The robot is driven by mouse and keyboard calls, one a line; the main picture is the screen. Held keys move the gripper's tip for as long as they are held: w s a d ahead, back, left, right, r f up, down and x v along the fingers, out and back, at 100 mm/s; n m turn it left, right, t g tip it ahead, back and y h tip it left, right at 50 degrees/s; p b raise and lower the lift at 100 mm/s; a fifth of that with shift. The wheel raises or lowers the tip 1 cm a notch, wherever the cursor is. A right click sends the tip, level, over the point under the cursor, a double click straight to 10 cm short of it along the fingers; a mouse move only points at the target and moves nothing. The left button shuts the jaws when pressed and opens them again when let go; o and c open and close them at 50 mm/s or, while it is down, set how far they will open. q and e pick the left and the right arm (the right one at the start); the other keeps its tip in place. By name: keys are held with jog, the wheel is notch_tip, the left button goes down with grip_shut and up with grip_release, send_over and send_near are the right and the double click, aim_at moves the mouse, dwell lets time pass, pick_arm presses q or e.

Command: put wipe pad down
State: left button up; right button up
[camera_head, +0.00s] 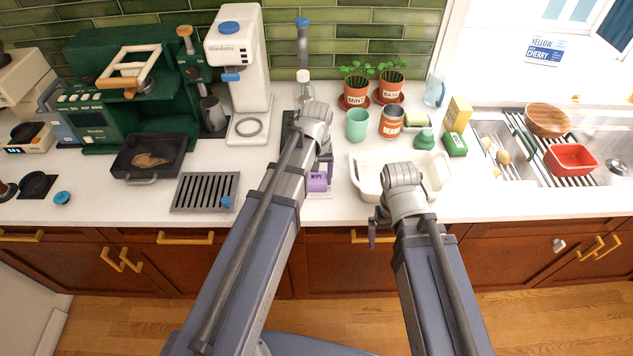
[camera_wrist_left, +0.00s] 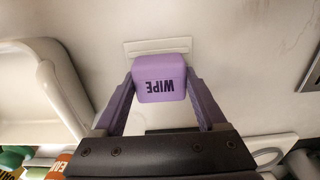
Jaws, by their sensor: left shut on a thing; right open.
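The wipe pad (camera_head: 317,182) is a small purple block marked WIPE, above the pale counter left of the white basin. It also shows in the left wrist view (camera_wrist_left: 160,77), between the two fingers. My left gripper (camera_head: 325,165) is shut on the wipe pad; its fingers (camera_wrist_left: 160,95) press on two sides. A flat pale plate (camera_wrist_left: 158,46) lies just beyond the pad in the left wrist view. I cannot tell whether the pad touches the counter. My right gripper (camera_head: 381,228) is open and empty at the basin's front edge; its fingers are partly hidden by the arm.
The white basin (camera_head: 437,190) stands right of the pad. A grey slatted drip tray (camera_head: 205,192) lies to the left. A green cup (camera_head: 357,125), a beans can (camera_head: 392,122) and potted herbs (camera_head: 356,91) stand behind. Bare counter runs along the front edge.

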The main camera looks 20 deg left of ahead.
aim_at(316, 177)
pick_arm(q)
jog(key=shift+r, duration=0.1)
jog(key=shift+f, duration=0.25)
jog(key=o, duration=1.3)
jog(key=shift+r, duration=0.1)
jog(key=shift+r, duration=0.1)
notch_tip(316, 177, up, 12)
jog(key=p, duration=1.2)
notch_tip(316, 177, down, 12)
jog(key=b, duration=1.2)
